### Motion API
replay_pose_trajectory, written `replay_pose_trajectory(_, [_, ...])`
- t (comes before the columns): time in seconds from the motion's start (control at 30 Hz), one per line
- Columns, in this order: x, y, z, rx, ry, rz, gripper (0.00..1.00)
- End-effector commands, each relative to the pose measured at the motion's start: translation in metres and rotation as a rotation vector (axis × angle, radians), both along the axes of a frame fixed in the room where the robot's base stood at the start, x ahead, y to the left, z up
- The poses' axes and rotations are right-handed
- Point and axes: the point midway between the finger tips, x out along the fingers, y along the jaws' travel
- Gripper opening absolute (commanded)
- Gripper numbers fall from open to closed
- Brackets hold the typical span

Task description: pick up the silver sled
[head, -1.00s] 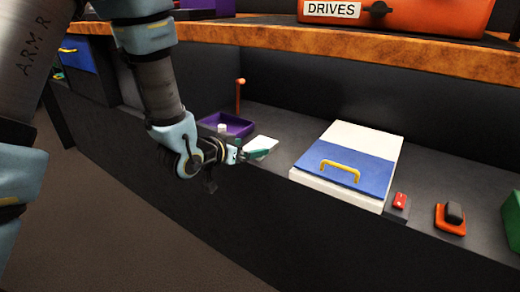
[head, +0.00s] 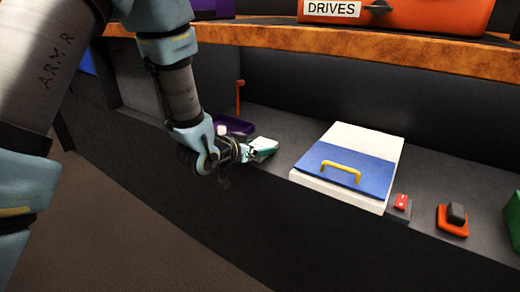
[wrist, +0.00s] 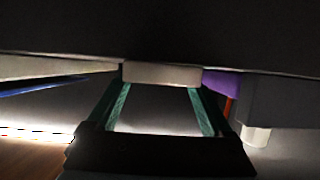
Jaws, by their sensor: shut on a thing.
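The silver sled (head: 265,143) shows in the head view as a small pale block on the dark counter, at the end of my gripper (head: 256,152). In the wrist view, the pale sled (wrist: 162,73) lies across the tips of my two green fingers (wrist: 161,88). My gripper is shut on it. The fingers hide part of the sled in the head view, and I cannot tell whether it is clear of the surface.
A white box (head: 335,193) with a blue lid and yellow handle stands right of my gripper. A purple tray (head: 236,125), a small white cylinder (head: 222,130) and an orange post (head: 238,97) are behind. The wooden-edged shelf (head: 330,50) overhangs the counter.

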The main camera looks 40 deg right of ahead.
Motion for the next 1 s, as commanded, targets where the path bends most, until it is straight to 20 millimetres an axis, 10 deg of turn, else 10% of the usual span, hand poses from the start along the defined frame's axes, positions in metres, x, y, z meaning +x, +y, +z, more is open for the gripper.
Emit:
replay_pose_trajectory(0.3, [0.000, 0.000, 0.001, -0.001, 0.000, 0.000, 0.21])
replay_pose_trajectory(0.57, [0.000, 0.000, 0.005, -0.002, -0.001, 0.000, 0.21])
replay_pose_trajectory(1.0, [0.001, 0.000, 0.082, -0.003, -0.002, 0.001, 0.21])
